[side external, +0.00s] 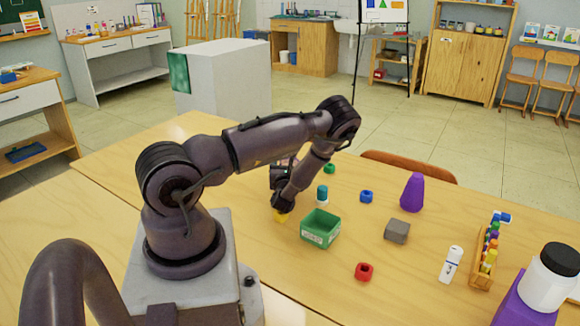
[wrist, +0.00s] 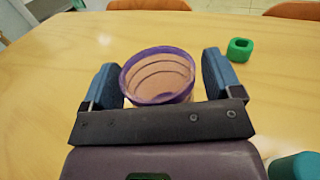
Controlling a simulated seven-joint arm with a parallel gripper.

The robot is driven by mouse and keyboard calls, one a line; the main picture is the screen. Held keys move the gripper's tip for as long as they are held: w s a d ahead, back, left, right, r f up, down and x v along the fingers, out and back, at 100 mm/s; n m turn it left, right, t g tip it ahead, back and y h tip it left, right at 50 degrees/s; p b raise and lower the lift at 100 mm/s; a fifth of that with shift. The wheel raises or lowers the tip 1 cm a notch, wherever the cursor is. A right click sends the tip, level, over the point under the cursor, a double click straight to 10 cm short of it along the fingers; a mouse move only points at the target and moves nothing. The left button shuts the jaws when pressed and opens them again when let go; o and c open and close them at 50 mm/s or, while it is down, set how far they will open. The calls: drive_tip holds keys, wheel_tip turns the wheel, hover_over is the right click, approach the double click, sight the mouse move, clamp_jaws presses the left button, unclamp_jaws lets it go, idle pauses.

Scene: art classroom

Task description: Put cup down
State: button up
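A cup (wrist: 157,76) with a purple rim and a ribbed, pinkish inside shows in the wrist view, seen from above into its mouth. My gripper (wrist: 161,78) has its two blue fingers spread, one on each side of the cup. The left finger is against or very near the rim. A narrow gap seems to show at the right finger, so I cannot tell whether they press on it. In the side view my gripper (side external: 281,202) is low over the table, with a small yellow patch under it. The cup's base is hidden there.
A green box (side external: 320,229) stands just right of my gripper, with a teal cylinder (side external: 322,194) behind it. A blue ring (side external: 366,196), purple cone (side external: 412,193), grey block (side external: 397,231) and red ring (side external: 363,271) stand farther right. A green ring (wrist: 240,49) is beyond the cup.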

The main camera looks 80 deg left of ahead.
drive_tip(key=shift+r, duration=0.2)
drive_tip(key=v, duration=0.4)
drive_tip(key=shift+d, duration=0.3)
drive_tip(key=s+d+r+n+g+h, duration=0.15)
drive_tip(key=d+r+n+g, duration=0.3)
drive_tip(key=r+n, duration=0.45)
drive_tip(key=s+d+r+n+g+h, duration=0.1)
drive_tip(key=s+d+r+n+g, duration=0.15)
drive_tip(key=r+n+g, duration=0.65)
drive_tip(key=d+r+n+t+h, duration=0.1)
drive_tip(key=d+r+t+h, duration=0.3)
drive_tip(key=d, duration=0.5)
drive_tip(key=d+r+n+t+h, duration=0.1)
drive_tip(key=d+r+t+h, duration=0.3)
drive_tip(key=d, duration=0.6)
drive_tip(key=d+r+n+t+h, duration=0.1)
drive_tip(key=d+r+t+h, duration=0.3)
drive_tip(key=d, duration=0.5)
drive_tip(key=t+h, duration=0.1)
drive_tip(key=h, duration=0.1)
drive_tip(key=shift+s+d+r+n+h, duration=0.25)
drive_tip(key=shift+s+d+n+h, duration=0.05)
drive_tip(key=shift+h, duration=0.05)
